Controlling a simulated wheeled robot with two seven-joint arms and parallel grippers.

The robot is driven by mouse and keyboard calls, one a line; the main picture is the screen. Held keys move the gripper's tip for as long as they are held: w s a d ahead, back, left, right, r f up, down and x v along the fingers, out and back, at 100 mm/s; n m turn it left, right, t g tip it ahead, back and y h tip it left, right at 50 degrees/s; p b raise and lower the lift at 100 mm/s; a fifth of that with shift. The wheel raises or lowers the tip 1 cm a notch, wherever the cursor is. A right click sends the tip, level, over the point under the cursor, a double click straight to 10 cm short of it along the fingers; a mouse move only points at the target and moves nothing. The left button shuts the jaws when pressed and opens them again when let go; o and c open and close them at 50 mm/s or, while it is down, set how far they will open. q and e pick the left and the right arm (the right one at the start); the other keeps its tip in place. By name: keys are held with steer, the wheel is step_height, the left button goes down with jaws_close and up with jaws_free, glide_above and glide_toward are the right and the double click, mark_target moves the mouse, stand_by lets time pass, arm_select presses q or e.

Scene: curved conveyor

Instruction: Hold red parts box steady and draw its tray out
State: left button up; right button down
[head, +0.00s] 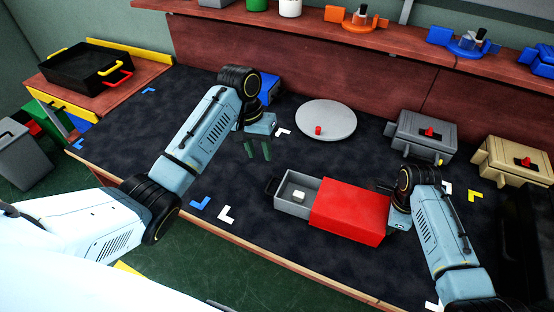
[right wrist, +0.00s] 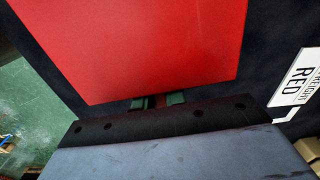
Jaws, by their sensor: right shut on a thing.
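The red parts box (head: 350,208) lies on the dark mat at the front right of the bench. Its grey tray (head: 292,211) sticks out of the left end, with a small pale block (head: 298,196) inside and a black handle (head: 271,187) at its outer end. My right gripper (right wrist: 158,101) is shut at the right end of the red box, which fills the top of the right wrist view (right wrist: 150,45); the exact grip is mostly hidden. My left gripper (head: 258,150) is open and empty, above the mat and up-left of the tray, apart from the handle.
A round grey disc (head: 326,122) with a red knob lies behind the box. Grey (head: 422,136) and tan (head: 515,160) boxes stand at the right. A blue object (head: 268,88) is partly hidden behind my left arm.

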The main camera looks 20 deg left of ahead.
stand_by(0.4)
steer(key=c, duration=1.4)
jaws_free()
steer(key=shift+o, duration=0.2)
